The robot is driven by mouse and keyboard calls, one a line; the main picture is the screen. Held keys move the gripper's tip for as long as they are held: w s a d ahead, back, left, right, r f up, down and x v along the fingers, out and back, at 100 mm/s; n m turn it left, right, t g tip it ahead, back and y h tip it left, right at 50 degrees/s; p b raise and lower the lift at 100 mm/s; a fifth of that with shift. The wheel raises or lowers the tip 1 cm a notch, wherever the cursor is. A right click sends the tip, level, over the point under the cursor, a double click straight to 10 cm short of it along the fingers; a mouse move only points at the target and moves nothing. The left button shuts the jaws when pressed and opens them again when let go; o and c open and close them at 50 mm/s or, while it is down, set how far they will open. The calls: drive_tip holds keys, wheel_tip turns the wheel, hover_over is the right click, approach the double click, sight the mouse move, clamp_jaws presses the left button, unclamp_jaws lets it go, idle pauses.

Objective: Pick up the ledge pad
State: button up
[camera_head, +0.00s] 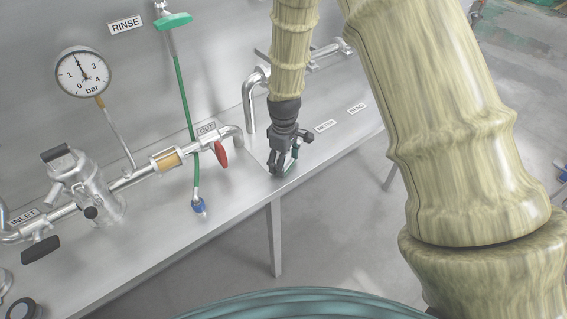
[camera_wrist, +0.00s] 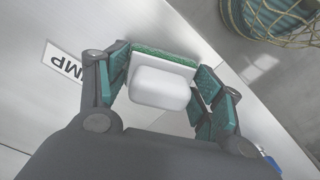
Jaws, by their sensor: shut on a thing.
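The ledge pad shows in the wrist view as a white block (camera_wrist: 160,86) on a flat white plate with a green layer along its far edge. My gripper (camera_wrist: 162,88) has a teal-padded finger on each side of it and is shut on it. In the head view my gripper (camera_head: 283,168) points down at the front edge of the steel bench. The pad is mostly hidden there behind the fingers. I cannot tell whether the pad still touches the bench.
The steel bench (camera_head: 226,206) carries an inlet pipe with a valve body (camera_head: 88,190), a red-handled valve (camera_head: 221,154) and a pressure gauge (camera_head: 82,75). A green hose (camera_head: 184,90) hangs to a blue-tipped nozzle (camera_head: 198,205). A teal drum with netting (camera_wrist: 275,18) stands beyond the bench edge.

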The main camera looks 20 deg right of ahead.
drive_tip(key=shift+r+b, duration=0.6)
drive_tip(key=shift+r, duration=0.5)
drive_tip(key=shift+s+d+r+b, duration=0.2)
drive_tip(key=shift+s+r+b, duration=0.25)
drive_tip(key=shift+r, duration=0.15)
drive_tip(key=s+d+b, duration=0.1)
drive_tip(key=s+d, duration=0.1)
drive_tip(key=s, duration=0.5)
drive_tip(key=s+d+r+b, duration=0.1)
drive_tip(key=s+d+b, duration=0.1)
drive_tip(key=s, duration=0.5)
drive_tip(key=shift+d+r+b, duration=0.3)
drive_tip(key=shift+d, duration=0.45)
